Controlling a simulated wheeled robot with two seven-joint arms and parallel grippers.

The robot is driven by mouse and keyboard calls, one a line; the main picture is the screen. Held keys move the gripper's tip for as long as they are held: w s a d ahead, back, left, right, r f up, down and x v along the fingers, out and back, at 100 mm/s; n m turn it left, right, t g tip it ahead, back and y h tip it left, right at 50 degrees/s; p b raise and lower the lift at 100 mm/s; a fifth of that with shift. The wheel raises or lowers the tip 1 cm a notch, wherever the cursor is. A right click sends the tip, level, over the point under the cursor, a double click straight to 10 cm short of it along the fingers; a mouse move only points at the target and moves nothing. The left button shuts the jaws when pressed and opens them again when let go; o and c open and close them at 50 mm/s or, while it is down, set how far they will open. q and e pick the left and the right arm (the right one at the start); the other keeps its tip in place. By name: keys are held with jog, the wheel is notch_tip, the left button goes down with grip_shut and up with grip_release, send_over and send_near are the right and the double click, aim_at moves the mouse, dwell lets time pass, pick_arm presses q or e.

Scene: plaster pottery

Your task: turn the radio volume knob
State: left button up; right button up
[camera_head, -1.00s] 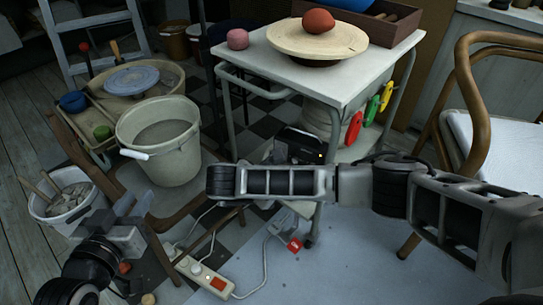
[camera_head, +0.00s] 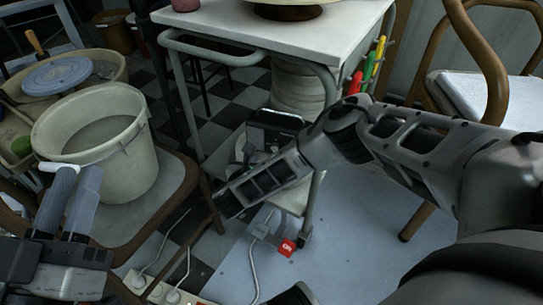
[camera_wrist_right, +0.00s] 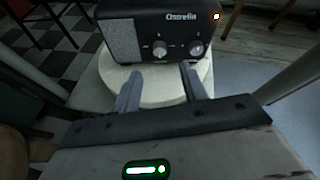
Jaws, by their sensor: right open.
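The black radio (camera_wrist_right: 155,35) sits on a round pale slab (camera_wrist_right: 165,85) in the right wrist view, its front facing the camera. It has a grey speaker panel on the left, two round knobs, a left knob (camera_wrist_right: 160,48) and a right knob (camera_wrist_right: 196,47), and a small orange light at the upper right. My right gripper (camera_wrist_right: 158,82) is open and empty in front of the radio, its fingers pointing toward the knobs. In the head view the radio (camera_head: 276,120) is partly hidden behind my right arm. My left gripper (camera_head: 72,200) is at the lower left, apart from the radio.
A white-topped cart (camera_head: 290,35) stands over the radio, its legs around it. A bucket (camera_head: 100,145) stands on a chair at left. A wooden chair (camera_head: 480,80) stands at right.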

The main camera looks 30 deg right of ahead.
aim_at(274, 149)
jog(key=b+x, duration=0.2)
jog(key=x, duration=0.4)
jog(key=shift+d+f, duration=0.1)
jog(key=shift+f, duration=0.1)
pick_arm(q)
jog(key=shift+s+d+r+m+t+h+b, duration=0.15)
jog(key=shift+s+r+m+h, duration=0.15)
jog(key=shift+r+m+h, duration=0.8)
jog(key=shift+s+a+r+m+t+h+b, duration=0.1)
jog(key=shift+s+r+m+h, duration=0.2)
jog(key=shift+r+m+h, duration=0.85)
jog(key=shift+s+d+r+m+t+h+b, duration=0.25)
jog(key=shift+r+m+h, duration=0.4)
jog(key=shift+m, duration=0.9)
pick_arm(e)
jog(key=shift+w+d+f, duration=0.1)
jog(key=shift+w+d, duration=0.3)
pick_arm(q)
jog(key=shift+a, duration=0.2)
pick_arm(e)
grip_shut()
